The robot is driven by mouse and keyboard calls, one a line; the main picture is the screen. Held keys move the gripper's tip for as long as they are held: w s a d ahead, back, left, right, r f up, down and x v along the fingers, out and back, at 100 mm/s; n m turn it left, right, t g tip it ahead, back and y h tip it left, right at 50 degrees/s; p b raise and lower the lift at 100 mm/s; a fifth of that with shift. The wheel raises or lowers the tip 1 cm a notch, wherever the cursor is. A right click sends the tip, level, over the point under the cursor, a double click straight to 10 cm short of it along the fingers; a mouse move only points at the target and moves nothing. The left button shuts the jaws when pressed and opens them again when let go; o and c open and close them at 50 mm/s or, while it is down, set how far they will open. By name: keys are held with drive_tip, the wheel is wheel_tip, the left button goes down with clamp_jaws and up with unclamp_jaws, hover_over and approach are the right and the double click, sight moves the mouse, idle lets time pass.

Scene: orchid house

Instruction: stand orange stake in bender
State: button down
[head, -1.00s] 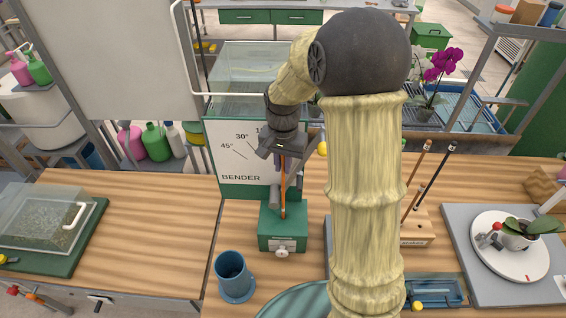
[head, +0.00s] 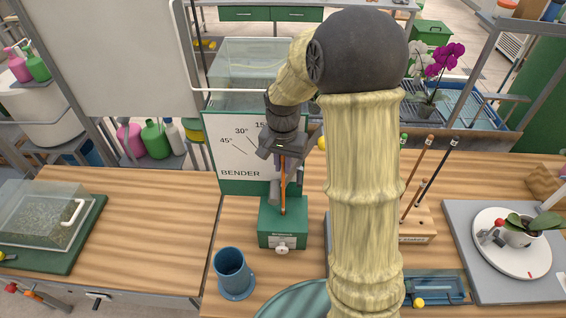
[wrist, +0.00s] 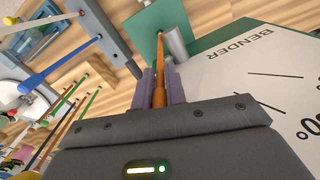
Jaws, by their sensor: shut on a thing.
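The orange stake (head: 283,190) stands upright, its lower end at the top of the green bender block (head: 283,222). My gripper (head: 281,158) is shut on the stake's upper part, above the block. In the wrist view the stake (wrist: 160,62) runs from between my fingers (wrist: 160,88) to the green block (wrist: 147,20). Its lower end meets the block's top; how deep it sits I cannot tell. A grey cylinder (wrist: 176,42) is beside the stake on the block. The BENDER angle board (head: 238,150) stands behind.
A blue cup (head: 233,272) stands in front left of the block. A wooden stake rack (head: 415,228) with several stakes is to the right, partly behind my arm. A white turntable with a potted plant (head: 520,237) is farther right.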

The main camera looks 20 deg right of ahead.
drive_tip(key=shift+f+b, duration=0.3)
drive_tip(key=shift+f, duration=0.15)
drive_tip(key=c, duration=1.3)
unclamp_jaws()
drive_tip(key=o, duration=0.5)
drive_tip(key=shift+o, duration=0.2)
wheel_tip(320, 180, up, 17)
drive_tip(key=b, duration=0.2)
drive_tip(key=shift+r, duration=0.2)
drive_tip(key=shift+f, duration=0.1)
